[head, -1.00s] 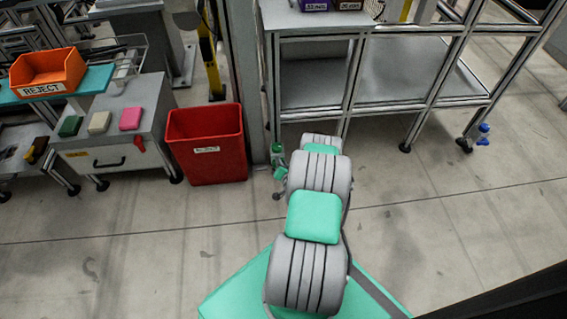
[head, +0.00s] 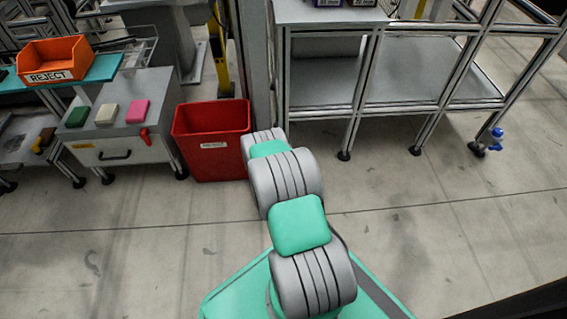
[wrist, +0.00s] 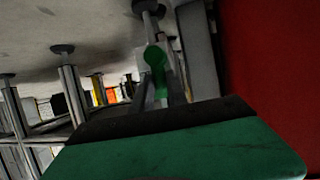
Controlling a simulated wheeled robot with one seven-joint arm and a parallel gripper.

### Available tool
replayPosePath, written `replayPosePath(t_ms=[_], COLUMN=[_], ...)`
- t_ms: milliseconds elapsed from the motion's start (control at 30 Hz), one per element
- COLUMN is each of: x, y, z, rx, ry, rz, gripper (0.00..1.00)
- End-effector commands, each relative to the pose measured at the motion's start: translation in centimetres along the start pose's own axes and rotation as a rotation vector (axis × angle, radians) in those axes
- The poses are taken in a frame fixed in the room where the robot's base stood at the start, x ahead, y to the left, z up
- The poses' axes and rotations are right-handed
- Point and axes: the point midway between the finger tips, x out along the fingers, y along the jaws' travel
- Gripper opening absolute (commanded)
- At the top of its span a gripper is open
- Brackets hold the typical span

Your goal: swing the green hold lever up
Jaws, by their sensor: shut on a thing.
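The green hold lever (wrist: 157,68) shows in the middle of the wrist view, on a metal post with a foot at the top of the picture. Its round end is clear, and its handle runs down the picture toward my gripper (wrist: 160,113). My gripper shows as a broad green body with a black edge across the bottom. In the head view my own arm covers both lever and gripper.
A red bin (head: 212,141) stands just left of my arm; its red wall (wrist: 270,80) fills the wrist view's right side. A metal frame table (head: 330,15) stands behind, to the right. A grey cabinet (head: 122,120) with coloured blocks is at left.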

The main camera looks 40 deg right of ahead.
Motion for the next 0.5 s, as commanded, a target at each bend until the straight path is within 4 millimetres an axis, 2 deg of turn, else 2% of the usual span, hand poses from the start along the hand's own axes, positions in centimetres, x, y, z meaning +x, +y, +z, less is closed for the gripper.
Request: replayPosePath(t_ms=[467, 500], x=[0.05, 0.05], y=[-0.34, -0.33], z=[0.10, 0.10], rx=[-0.008, -0.008], ry=[0.001, 0.001], rz=[-0.001, -0.001], gripper=[0.00, 0.22])
